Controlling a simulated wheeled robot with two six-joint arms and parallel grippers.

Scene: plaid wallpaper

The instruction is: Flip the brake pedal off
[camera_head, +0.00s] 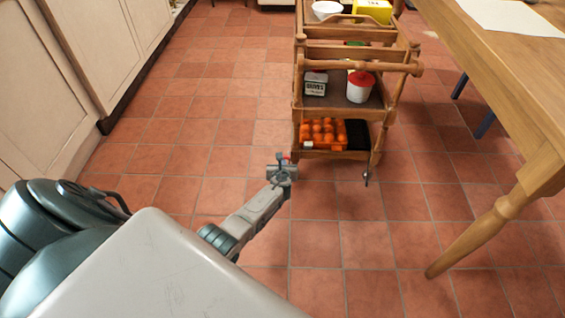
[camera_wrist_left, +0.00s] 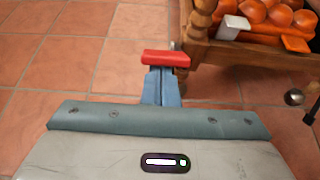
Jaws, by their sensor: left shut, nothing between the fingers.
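The wooden trolley (camera_head: 352,152) stands on the tiled floor ahead. A small red bar, which looks like the brake pedal (camera_wrist_left: 166,58), sits by the trolley's near left corner in the left wrist view. A speck of the red pedal (camera_head: 286,158) also shows in the head view. My left gripper (camera_head: 282,165) reaches low toward that corner. In the wrist view its blue-grey fingers (camera_wrist_left: 161,84) are shut and empty, with their tips right at the red bar. I cannot tell whether they touch it. My right gripper is out of view.
A caster (camera_wrist_left: 293,97) is at the trolley's near right corner. The lower shelf holds orange items (camera_head: 322,132); above are a tin (camera_head: 315,84) and a red-lidded tub (camera_head: 360,86). A wooden table (camera_head: 510,85) stands right, cabinets (camera_head: 50,90) left. The tiled floor between is clear.

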